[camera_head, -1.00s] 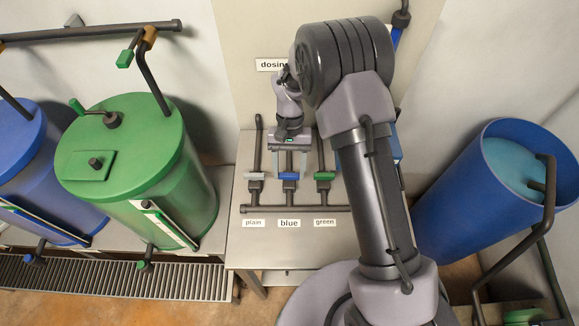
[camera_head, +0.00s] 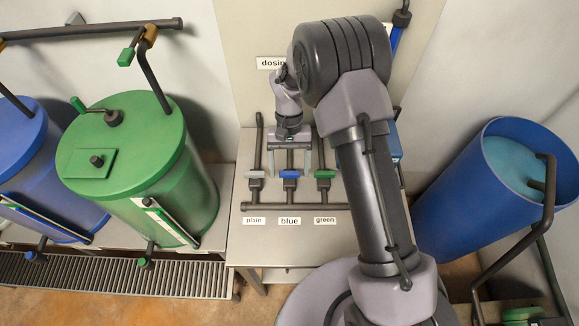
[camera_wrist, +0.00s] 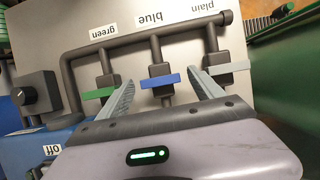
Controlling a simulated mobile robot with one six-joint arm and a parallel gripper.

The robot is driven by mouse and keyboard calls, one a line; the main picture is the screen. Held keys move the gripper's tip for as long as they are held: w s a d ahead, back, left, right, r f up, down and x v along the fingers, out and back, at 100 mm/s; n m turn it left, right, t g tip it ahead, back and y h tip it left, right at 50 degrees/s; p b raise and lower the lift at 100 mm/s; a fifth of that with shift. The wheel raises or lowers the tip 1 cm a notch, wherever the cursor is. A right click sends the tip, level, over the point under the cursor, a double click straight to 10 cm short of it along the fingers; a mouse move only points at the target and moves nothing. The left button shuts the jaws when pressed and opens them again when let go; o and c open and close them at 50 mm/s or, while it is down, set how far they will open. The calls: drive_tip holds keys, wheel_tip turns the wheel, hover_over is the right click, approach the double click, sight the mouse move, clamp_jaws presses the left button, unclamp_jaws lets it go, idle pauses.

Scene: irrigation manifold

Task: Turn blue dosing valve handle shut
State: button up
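The blue dosing valve handle (camera_head: 290,173) sits on the middle pipe above the "blue" label, lying crosswise to its pipe. It also shows in the wrist view (camera_wrist: 160,81), again across its pipe. My gripper (camera_head: 289,163) is above and behind it, with its fingers spread. In the wrist view my gripper (camera_wrist: 160,80) is open, one fingertip on each side of the blue handle, with visible gaps. Nothing is held between the fingers.
The grey plain handle (camera_head: 254,174) and green handle (camera_head: 325,174) flank the blue one closely, both crosswise to their pipes. A pipe (camera_head: 262,207) runs along the front. In the wrist view, a box with a black knob (camera_wrist: 31,95) stands left.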

drive_tip(key=p+v, duration=0.3)
drive_tip(key=v, duration=1.4)
drive_tip(key=shift+r+p, duration=0.2)
drive_tip(key=shift+p, duration=0.2)
drive_tip(key=shift+w+d, duration=0.1)
